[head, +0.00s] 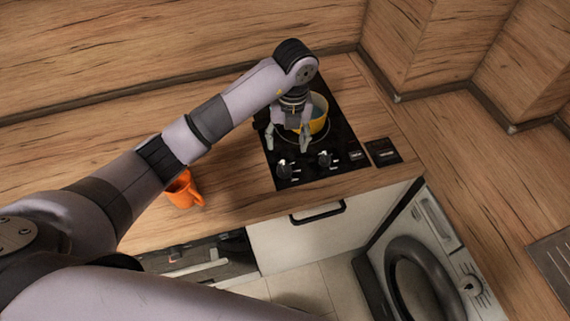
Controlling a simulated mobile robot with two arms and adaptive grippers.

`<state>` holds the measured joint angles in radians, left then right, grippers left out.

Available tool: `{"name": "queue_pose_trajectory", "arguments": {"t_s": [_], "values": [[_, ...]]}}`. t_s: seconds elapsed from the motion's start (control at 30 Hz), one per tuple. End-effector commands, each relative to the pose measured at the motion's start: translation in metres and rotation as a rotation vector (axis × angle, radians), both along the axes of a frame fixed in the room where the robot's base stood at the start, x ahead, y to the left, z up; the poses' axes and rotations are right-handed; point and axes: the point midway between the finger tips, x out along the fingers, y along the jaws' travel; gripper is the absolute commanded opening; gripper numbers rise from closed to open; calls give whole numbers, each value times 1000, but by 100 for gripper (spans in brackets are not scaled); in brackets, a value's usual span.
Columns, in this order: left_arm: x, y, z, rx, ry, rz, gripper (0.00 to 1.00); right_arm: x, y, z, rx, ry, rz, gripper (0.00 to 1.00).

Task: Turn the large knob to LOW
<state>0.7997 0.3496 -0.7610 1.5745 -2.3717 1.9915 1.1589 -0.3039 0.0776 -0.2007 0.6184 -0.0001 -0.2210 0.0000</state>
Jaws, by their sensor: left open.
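A black cooktop (345,173) is set in the wooden counter. Two dark knobs stand on its front part, a left knob (284,169) and a right knob (325,159). I cannot tell for sure which is the large one, and their pointers and printed labels are too small to read. My left gripper (287,146) points down over the cooktop, its two fingers spread and nothing between them. Its fingertips show just behind the left knob and appear apart from it. My right gripper is not in view.
A yellow pot (319,116) stands on the cooktop, close behind and right of my left gripper. An orange mug (183,190) stands on the counter to the left, beside my forearm. A small dark panel (383,152) lies right of the cooktop. A front-loading washer (425,265) is below right.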

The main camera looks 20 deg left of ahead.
Motion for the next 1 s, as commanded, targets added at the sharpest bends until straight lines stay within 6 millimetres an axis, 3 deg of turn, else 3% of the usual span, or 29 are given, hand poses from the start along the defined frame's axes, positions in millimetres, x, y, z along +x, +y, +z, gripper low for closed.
{"name": "queue_pose_trajectory", "arguments": {"t_s": [0.3, 0.5, 0.7, 1.0], "values": [[-3, 3, -68, -2, 6, 0, 55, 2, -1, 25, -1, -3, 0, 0], [-2, 4, -99, -3, 2, -1, 55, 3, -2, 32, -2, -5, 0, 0], [-2, 5, -113, -4, -1, -2, 55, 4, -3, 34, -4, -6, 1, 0], [-2, 5, -115, -4, -1, -3, 53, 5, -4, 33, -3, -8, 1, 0]]}}
